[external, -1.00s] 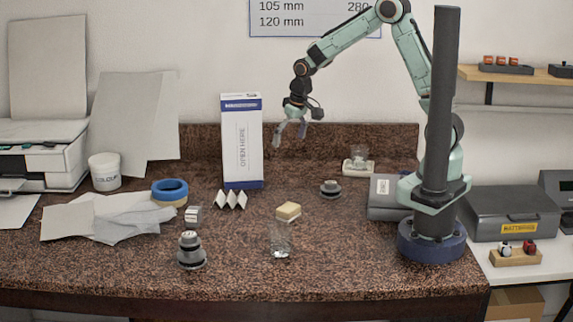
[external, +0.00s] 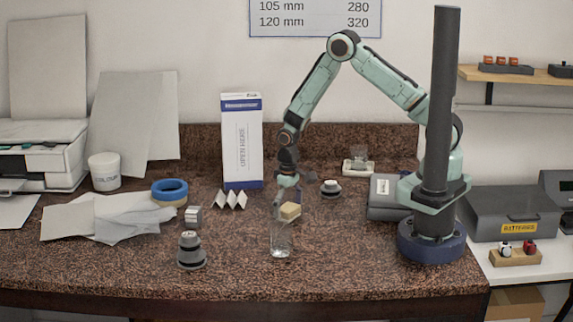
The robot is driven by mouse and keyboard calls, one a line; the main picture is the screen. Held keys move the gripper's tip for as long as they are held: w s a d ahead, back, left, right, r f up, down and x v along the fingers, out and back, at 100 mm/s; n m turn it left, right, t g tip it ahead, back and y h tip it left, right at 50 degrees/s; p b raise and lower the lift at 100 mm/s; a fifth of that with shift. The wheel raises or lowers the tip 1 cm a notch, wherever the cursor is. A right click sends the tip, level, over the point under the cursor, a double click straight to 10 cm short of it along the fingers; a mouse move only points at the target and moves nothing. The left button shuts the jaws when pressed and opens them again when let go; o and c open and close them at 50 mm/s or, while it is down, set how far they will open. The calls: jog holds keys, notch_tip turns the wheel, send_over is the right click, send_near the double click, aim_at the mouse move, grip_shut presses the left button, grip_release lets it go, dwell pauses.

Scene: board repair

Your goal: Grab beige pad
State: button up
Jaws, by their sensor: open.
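The beige pad (external: 290,211) is a small yellowish block on the speckled brown counter, near the middle. My gripper (external: 287,205) is lowered right at the pad, pointing down, with its fingers about the pad's sides. The fingers are open. They are small and partly hidden, so I cannot tell whether they touch the pad.
A clear glass (external: 281,240) stands just in front of the pad, very near my gripper. A dark round knob (external: 330,188) is behind to the right, a white folded card (external: 231,199) to the left. A tall white box (external: 242,143) stands behind.

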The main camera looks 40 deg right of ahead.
jog(key=c, duration=1.1)
